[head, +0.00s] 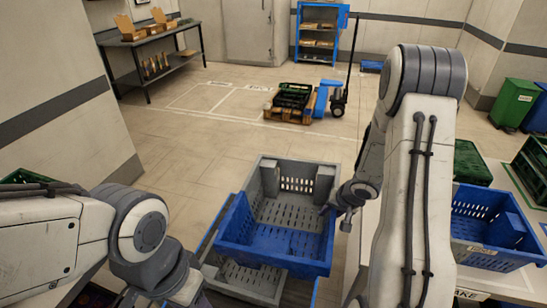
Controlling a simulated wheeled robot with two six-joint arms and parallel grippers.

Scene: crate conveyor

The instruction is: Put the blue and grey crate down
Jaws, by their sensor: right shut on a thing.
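The blue and grey crate (285,246) is in the middle of the head view, blue at the near end and grey at the far end. It looks empty and roughly level. My right gripper (338,208) is shut on its right wall. A grey crate (238,283) shows underneath, mostly hidden; I cannot tell whether the two touch. My left arm comes in from the left and ends near the bottom edge, and its fingers do not show.
At right, a table edge (505,283) carries a blue crate (487,222) and green crates (470,160). A pallet with dark crates (291,97) and a pallet jack (338,98) stand farther back. A bench (150,45) and blue shelf (320,35) are at the back. The floor between is open.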

